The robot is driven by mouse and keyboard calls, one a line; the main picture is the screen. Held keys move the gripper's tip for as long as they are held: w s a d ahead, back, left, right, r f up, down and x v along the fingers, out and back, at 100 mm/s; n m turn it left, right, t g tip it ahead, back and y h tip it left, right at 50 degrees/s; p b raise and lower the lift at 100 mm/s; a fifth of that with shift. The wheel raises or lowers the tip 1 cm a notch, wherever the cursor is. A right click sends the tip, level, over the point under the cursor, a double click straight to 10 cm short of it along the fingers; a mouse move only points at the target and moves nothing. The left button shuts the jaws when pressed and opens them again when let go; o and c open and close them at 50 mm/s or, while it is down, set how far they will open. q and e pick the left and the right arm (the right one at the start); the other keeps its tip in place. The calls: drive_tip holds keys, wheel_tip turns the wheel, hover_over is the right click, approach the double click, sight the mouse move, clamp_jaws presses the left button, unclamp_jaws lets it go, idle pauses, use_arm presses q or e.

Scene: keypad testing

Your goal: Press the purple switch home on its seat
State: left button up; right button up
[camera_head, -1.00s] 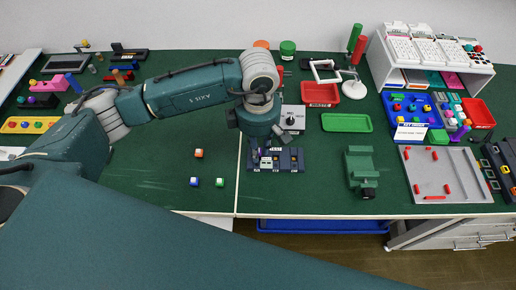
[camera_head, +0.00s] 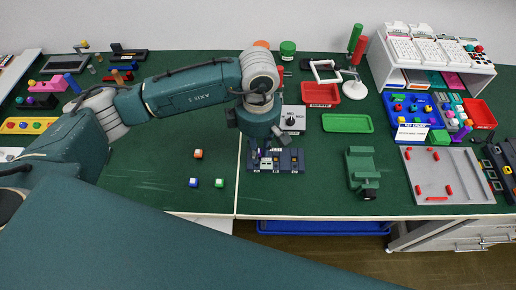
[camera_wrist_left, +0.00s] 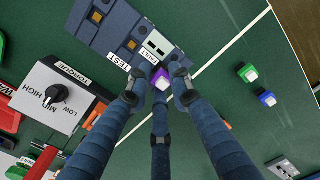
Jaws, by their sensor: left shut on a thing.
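The purple switch (camera_wrist_left: 161,79) shows in the left wrist view between the fingertips of my left gripper (camera_wrist_left: 158,90), which is shut on it. In the head view my left gripper (camera_head: 263,146) points down over the left end of the dark blue seat board (camera_head: 290,157). The switch is at the labelled edge of the board, close to the pale block. The fingers hide its underside, so I cannot tell whether it touches its seat. My right gripper is not in view.
A grey torque box (camera_wrist_left: 57,92) with a black knob stands beside the board. Several small coloured cubes (camera_head: 193,182) lie on the green table to the left. A green clamp (camera_head: 361,169) and a grey tray (camera_head: 424,188) stand to the right.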

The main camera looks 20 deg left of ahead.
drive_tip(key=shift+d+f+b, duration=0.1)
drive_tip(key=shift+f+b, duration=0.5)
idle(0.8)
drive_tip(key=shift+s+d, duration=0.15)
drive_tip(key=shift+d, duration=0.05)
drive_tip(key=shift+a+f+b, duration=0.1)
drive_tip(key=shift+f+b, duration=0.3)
drive_tip(key=shift+b, duration=0.1)
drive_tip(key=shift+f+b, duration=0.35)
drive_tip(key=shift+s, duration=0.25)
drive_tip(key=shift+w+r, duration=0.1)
idle(0.5)
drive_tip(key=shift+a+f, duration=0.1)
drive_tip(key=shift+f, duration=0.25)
idle(0.5)
